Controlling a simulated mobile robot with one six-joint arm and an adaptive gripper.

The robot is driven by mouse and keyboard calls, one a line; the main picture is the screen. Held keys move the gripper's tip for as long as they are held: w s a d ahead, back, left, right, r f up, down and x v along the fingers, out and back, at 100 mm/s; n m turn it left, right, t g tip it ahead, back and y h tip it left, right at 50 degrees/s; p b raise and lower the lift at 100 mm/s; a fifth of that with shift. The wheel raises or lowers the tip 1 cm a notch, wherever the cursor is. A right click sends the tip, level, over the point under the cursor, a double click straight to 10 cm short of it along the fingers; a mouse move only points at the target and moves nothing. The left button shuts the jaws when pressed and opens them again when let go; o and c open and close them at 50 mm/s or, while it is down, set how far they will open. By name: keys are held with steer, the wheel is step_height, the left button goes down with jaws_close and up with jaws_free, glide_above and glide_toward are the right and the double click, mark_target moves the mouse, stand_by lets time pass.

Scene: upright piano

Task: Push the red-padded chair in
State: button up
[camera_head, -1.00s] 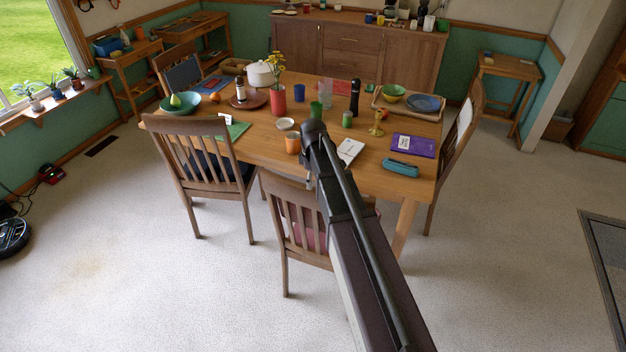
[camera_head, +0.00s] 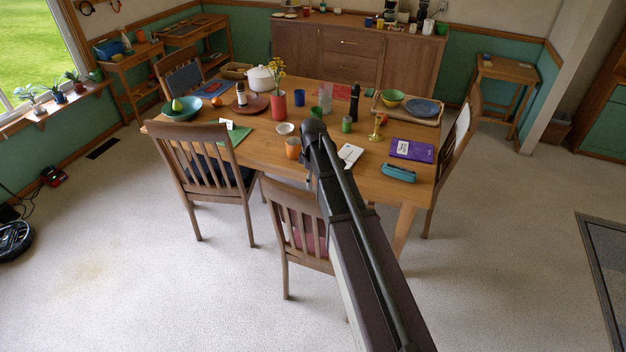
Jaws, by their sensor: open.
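The red-padded chair (camera_head: 291,208) stands upright at the near side of the wooden table (camera_head: 219,137), with its slatted back toward me. Part of its red pad (camera_head: 309,241) shows through the slats. My dark arm crosses in front of the chair's right side and hides much of it. The arm's far joint is above the table's near edge, left of a white booklet. My gripper is hidden behind the arm, so I cannot tell whether it touches the chair.
A dark-padded chair (camera_head: 203,168) stands left of the red-padded one, and another chair (camera_head: 456,160) is at the table's right end.

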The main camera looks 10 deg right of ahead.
mark_target(314, 195)
steer(key=r+p, duration=0.2)
steer(key=shift+w+d+r+p, duration=0.2)
steer(key=shift+w+r+p, duration=0.05)
steer(key=shift+w+p, duration=0.05)
steer(key=shift+f, duration=0.15)
step_height(314, 195, down, 14)
steer(key=b, duration=1.4)
steer(key=shift+r, duration=0.25)
stand_by(0.4)
jaws_close()
